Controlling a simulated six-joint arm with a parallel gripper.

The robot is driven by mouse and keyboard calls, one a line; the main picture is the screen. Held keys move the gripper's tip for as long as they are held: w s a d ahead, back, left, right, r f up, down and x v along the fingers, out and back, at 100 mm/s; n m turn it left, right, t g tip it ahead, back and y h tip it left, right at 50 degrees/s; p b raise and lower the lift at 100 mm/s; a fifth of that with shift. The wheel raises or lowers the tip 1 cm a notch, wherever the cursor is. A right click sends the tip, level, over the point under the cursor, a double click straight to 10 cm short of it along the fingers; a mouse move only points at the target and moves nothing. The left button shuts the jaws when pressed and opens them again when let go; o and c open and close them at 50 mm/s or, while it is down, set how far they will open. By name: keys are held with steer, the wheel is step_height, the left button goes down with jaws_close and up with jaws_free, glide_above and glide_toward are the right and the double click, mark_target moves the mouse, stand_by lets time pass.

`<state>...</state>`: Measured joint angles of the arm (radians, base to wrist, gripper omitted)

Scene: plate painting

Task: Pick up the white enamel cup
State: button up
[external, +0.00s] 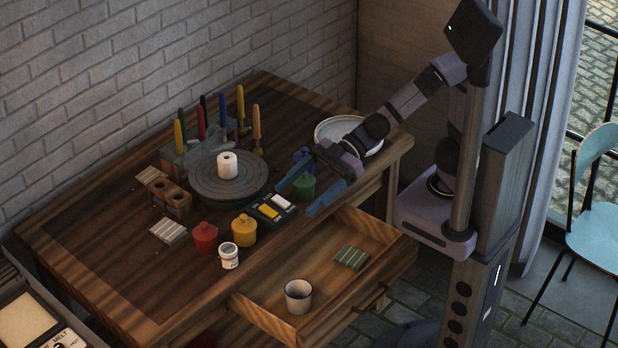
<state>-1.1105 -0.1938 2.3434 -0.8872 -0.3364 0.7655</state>
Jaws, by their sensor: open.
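The white enamel cup (298,297) stands upright in the open drawer (328,267), near its front left end. It has a dark rim, and its mouth faces up. My gripper (296,202) is open, with its blue fingers spread apart and pointing down to the left over the table's front edge. It is above and behind the cup, well clear of it. A green pot (304,187) shows between the fingers; I cannot tell how close they are to it.
A striped block (352,258) lies in the drawer right of the cup. Red (205,238) and yellow (244,230) pots, a white jar (229,257) and a paint tray (262,220) line the table's front. A turntable (205,187) and a white plate (326,124) stand farther back.

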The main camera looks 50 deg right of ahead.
glide_toward(289, 300)
steer(key=x, duration=0.3)
steer(key=f+x, duration=0.1)
steer(key=x, duration=0.1)
steer(key=shift+w, duration=0.3)
steer(key=shift+x, duration=2.5)
steer(key=c, duration=1.3)
